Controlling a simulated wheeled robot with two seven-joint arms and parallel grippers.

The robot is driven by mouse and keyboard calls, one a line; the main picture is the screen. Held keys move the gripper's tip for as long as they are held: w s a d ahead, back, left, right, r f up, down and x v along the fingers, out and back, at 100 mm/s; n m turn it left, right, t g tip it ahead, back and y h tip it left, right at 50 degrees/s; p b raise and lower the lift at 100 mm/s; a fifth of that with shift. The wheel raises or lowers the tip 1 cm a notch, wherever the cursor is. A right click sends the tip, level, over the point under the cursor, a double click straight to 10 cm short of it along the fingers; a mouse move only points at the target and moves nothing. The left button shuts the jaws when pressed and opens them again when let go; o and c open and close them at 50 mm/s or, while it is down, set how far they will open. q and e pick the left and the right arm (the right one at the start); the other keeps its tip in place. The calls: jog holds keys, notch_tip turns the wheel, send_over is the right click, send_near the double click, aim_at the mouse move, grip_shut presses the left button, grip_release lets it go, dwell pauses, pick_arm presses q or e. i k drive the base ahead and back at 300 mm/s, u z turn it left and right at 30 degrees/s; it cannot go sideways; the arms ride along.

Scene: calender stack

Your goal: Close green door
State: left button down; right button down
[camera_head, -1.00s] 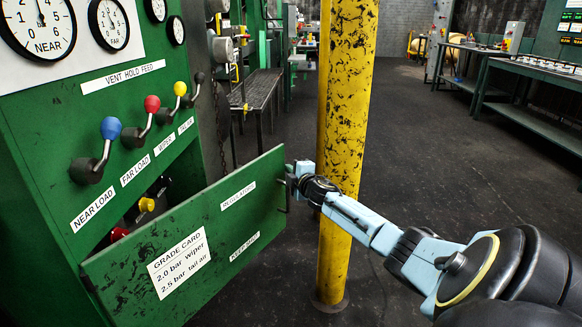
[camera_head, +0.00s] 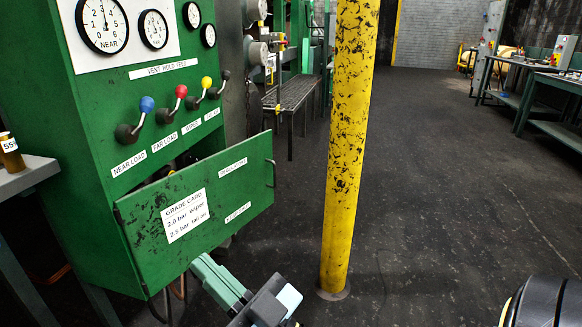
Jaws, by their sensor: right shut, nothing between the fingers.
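The green door (camera_head: 235,178) stands open, swung out from the green cabinet (camera_head: 85,120). It carries a white grade card and two small labels, and has a thin handle (camera_head: 272,173) at its free right edge. The hinged side is at the left, and a dark gap shows behind the door's top edge. My right gripper (camera_head: 208,270) is shut and empty, low in front of the door and below its bottom edge, apart from the handle. Part of my right arm shows at the lower right. My left gripper is out of view.
A yellow post (camera_head: 345,150) stands right of the door. Blue, red, yellow and black levers (camera_head: 181,92) project above the door. A grey table (camera_head: 28,178) with a brown container (camera_head: 10,153) is at the left. Open floor (camera_head: 440,190) lies right of the post.

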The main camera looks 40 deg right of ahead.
aim_at(181, 216)
jog(key=k, duration=0.9)
jog(key=z, duration=1)
jog(key=i, duration=1.85)
jog(key=u, duration=0.85)
jog(key=i, duration=0.55)
